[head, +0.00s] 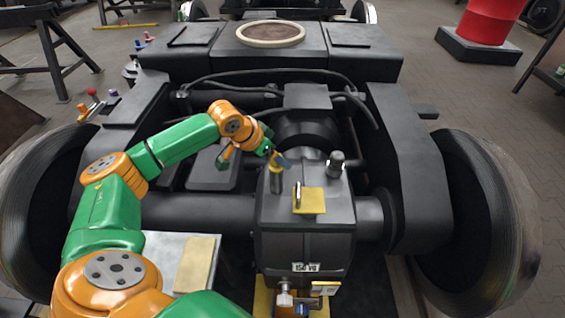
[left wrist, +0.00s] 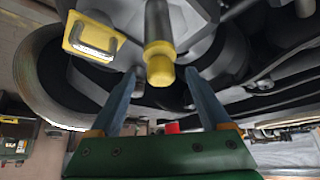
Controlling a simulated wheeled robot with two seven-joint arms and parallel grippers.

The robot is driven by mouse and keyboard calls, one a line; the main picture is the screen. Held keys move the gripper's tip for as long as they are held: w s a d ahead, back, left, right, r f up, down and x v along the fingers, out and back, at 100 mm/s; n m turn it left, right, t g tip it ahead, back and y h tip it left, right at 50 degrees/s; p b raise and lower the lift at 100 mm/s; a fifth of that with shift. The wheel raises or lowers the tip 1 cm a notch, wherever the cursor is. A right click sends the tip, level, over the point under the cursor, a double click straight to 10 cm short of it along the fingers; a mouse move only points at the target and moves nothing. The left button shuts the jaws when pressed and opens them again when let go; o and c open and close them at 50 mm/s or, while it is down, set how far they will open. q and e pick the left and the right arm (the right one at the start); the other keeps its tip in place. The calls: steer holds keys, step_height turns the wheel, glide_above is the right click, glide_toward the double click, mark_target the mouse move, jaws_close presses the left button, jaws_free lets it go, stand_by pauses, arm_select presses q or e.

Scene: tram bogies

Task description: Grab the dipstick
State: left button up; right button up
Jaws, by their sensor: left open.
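The dipstick (head: 276,182) stands upright on top of the dark grey gearbox (head: 285,240), at its far left part. In the left wrist view the dipstick (left wrist: 160,68) shows a yellow rounded head on a grey shaft. My left gripper (head: 280,159) is at the dipstick's head, coming from the far left. Its two blue fingers are open, and in the left wrist view the gripper (left wrist: 161,76) has one finger on each side of the yellow head, with gaps visible. The dipstick's lower end is hidden. My right gripper is not in view.
A yellow plate with a metal handle (head: 312,202) and a dark capped fitting (head: 337,164) are on the gearbox near the dipstick. Black hoses (head: 270,73) cross behind. Large wheels (head: 480,220) flank the bogie frame. A grey surface with a tan block (head: 197,264) is at lower left.

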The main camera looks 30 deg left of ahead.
arm_select(q)
steer(key=x, duration=0.4)
steer(key=shift+w+f+b, duration=0.2)
steer(key=shift+f+b, duration=0.1)
steer(key=shift+b, duration=0.1)
steer(key=shift+s+r, duration=0.1)
steer(key=shift+c, duration=1.1)
jaws_close()
